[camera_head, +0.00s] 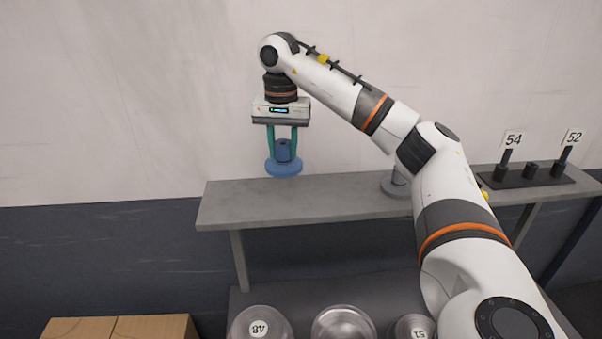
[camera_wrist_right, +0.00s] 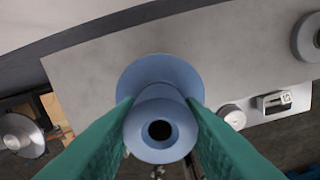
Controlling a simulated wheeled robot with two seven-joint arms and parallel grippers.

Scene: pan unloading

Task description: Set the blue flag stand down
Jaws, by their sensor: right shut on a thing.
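The blue flag stand (camera_head: 284,167) has a round base and a narrower post. My right gripper (camera_head: 283,145) is shut on its post and holds it upright. In the head view the stand shows against the wall and the back of the grey shelf (camera_head: 330,199), near the shelf's left end. In the right wrist view the stand (camera_wrist_right: 161,82) sits between the teal fingers of my right gripper (camera_wrist_right: 161,122), with its round hole facing the camera. The grey shelf top (camera_wrist_right: 228,55) lies beyond it. I cannot tell the exact gap to the shelf. My left gripper is not in view.
A grey stand (camera_head: 397,185) is on the shelf, partly behind my right arm. A black rack (camera_head: 527,177) with tags 54 and 52 is at the right. Round metal pans (camera_head: 343,325) and a cardboard box (camera_head: 120,328) are lower down. The shelf's left half is clear.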

